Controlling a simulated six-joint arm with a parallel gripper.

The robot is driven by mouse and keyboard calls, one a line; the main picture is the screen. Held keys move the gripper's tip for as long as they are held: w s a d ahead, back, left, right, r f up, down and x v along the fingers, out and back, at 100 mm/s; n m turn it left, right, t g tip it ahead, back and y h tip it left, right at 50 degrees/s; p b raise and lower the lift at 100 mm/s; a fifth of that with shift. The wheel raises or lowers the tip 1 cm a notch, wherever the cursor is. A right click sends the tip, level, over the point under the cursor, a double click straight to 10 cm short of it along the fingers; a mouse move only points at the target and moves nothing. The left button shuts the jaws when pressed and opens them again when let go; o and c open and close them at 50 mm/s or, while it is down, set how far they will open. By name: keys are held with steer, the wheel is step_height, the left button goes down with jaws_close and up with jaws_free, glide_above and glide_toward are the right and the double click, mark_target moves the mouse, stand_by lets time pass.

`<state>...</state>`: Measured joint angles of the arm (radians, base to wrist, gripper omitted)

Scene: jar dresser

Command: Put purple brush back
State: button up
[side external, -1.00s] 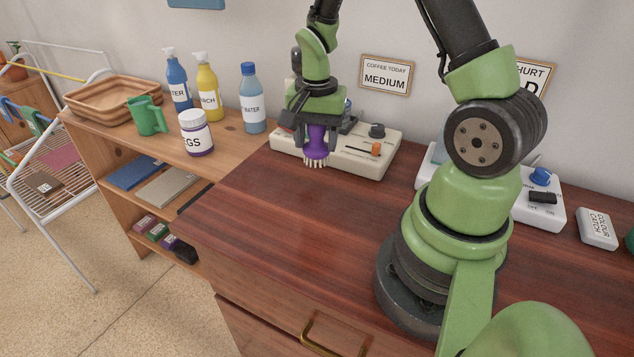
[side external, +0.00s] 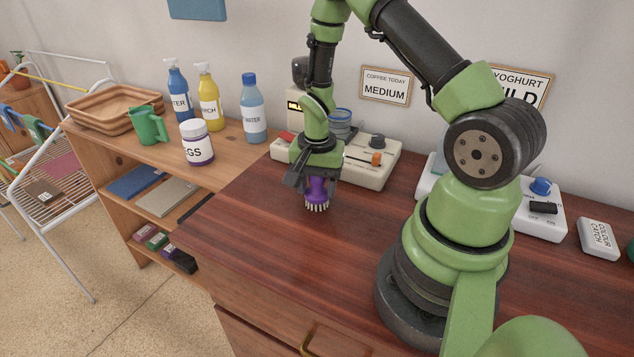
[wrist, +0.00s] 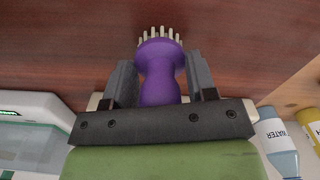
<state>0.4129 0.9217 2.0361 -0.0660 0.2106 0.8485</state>
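The purple brush (side external: 317,191) hangs bristles down below my gripper (side external: 312,180) in the side view, above the dark red-brown dresser top. In the wrist view the brush (wrist: 160,70) sits between the two grey fingers of my gripper (wrist: 161,82), with its pale bristles pointing away from the palm. The fingers are closed in on the brush. Whether the bristles touch the wood is hard to tell.
A cream device with knobs (side external: 372,160) stands behind my gripper. A white device with a blue knob (side external: 541,187) is further right. Bottles, a jar (side external: 197,143), a green jug (side external: 148,125) and a wooden tray (side external: 118,107) stand on the left shelf unit. The dresser top (side external: 270,235) in front is clear.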

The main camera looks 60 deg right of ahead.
steer(key=o, duration=0.4)
steer(key=shift+r, duration=0.1)
step_height(320, 180, up, 12)
steer(key=shift+f, duration=0.2)
steer(key=s+a+r+n+t, duration=0.2)
steer(key=a+r+n+t, duration=0.15)
steer(key=a+r, duration=0.55)
steer(key=shift+s+a+r+n+t+y, duration=0.35)
steer(key=shift+s+a+r+n+t, duration=0.4)
steer(key=shift+s+r+n, duration=0.7)
steer(key=shift+s+a+r+n+t+y, duration=0.3)
steer(key=shift+s+a+r+n+t, duration=0.2)
steer(key=shift+s+a+r+n, duration=0.9)
steer(key=shift+s+a+r+n+t+y, duration=0.5)
steer(key=shift+s+r+n, duration=0.45)
steer(key=shift+s, duration=0.9)
steer(key=shift+d, duration=0.15)
